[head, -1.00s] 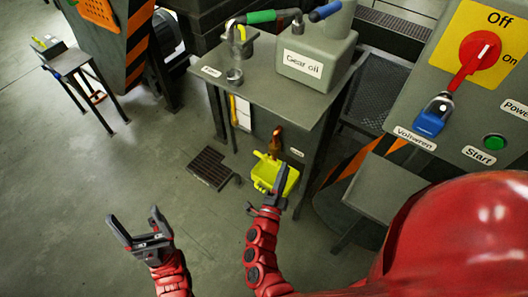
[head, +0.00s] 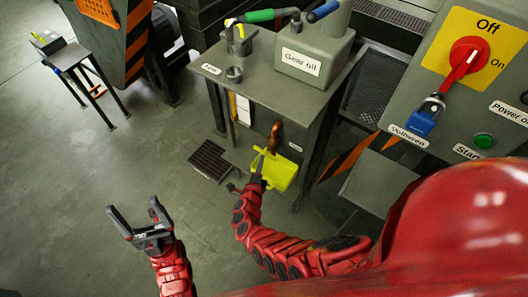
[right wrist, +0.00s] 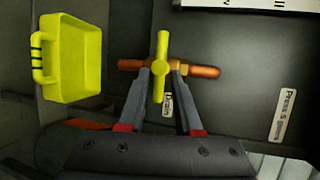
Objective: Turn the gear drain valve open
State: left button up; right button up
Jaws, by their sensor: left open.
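The drain valve's yellow handle (right wrist: 162,66) crosses a copper pipe (right wrist: 205,71) in the right wrist view. In the head view the copper pipe (head: 275,135) shows above the yellow bucket (head: 283,174), and the handle is hard to make out. My right gripper (right wrist: 161,76) is open, its fingertips on either side of the handle with small gaps visible. In the head view this gripper (head: 259,168) is at the bucket's left, partly overlapping it. My left gripper (head: 135,219) is open and empty over the floor.
The yellow bucket (right wrist: 75,58) is left of the valve in the wrist view. The grey table (head: 262,82) with the gear oil tank (head: 314,50) stands above the valve. The switch panel (head: 470,85) is at right. A floor grate (head: 210,160) lies left; floor there is clear.

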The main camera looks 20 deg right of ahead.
aim_at(264, 151)
jog(key=b+x, duration=0.2)
jog(key=x, duration=0.4)
jog(key=shift+f, duration=0.1)
jog(key=shift+w+d+b, duration=0.2)
jog(key=shift+w+b, duration=0.1)
jog(key=shift+w, duration=0.1)
grip_shut()
